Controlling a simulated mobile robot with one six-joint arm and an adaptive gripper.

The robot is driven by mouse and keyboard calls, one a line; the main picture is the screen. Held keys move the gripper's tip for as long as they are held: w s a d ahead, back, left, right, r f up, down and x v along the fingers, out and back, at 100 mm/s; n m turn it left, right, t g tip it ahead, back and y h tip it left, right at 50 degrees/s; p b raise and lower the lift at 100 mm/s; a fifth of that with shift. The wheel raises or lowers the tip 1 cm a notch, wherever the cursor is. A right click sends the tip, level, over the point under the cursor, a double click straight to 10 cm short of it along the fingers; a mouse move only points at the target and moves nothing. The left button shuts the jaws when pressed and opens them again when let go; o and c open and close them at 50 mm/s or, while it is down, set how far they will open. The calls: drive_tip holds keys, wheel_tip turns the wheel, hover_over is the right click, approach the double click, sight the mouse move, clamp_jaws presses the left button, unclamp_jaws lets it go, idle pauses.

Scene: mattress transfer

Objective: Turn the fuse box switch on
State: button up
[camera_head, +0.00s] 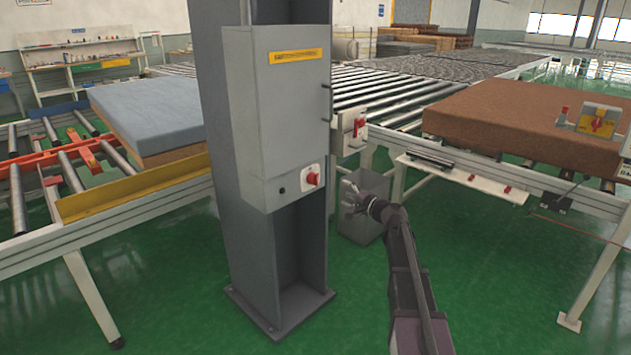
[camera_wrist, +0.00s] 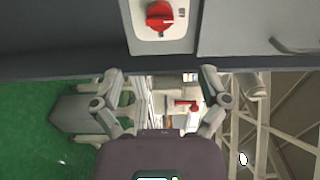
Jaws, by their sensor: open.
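The grey fuse box (camera_head: 280,110) is mounted on a grey column, with a yellow label near its top and a handle on its right edge. Its red rotary switch (camera_head: 313,178) sits on a pale plate at the lower right of the front. In the wrist view the red switch (camera_wrist: 160,15) is at the top centre, with a white mark on it. My gripper (camera_head: 350,192) is to the right of the switch and slightly lower in the head view. In the wrist view my gripper (camera_wrist: 165,105) has its fingers spread apart, with nothing between them. The switch lies beyond the fingers.
A grey bin (camera_head: 362,225) stands on the green floor behind my gripper. Roller conveyors hold a blue mattress (camera_head: 150,105) at left and a brown mattress (camera_head: 500,118) at right. The column's base plate (camera_head: 280,320) stands on the floor at front.

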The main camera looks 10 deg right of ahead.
sight(315, 184)
drive_tip(key=x, duration=1.3)
drive_tip(key=shift+w+a, duration=0.2)
drive_tip(key=shift+w, duration=0.05)
drive_tip(key=c, duration=1.1)
drive_tip(key=shift+d, duration=0.2)
drive_tip(key=shift+c, duration=0.2)
drive_tip(key=shift+a, duration=0.15)
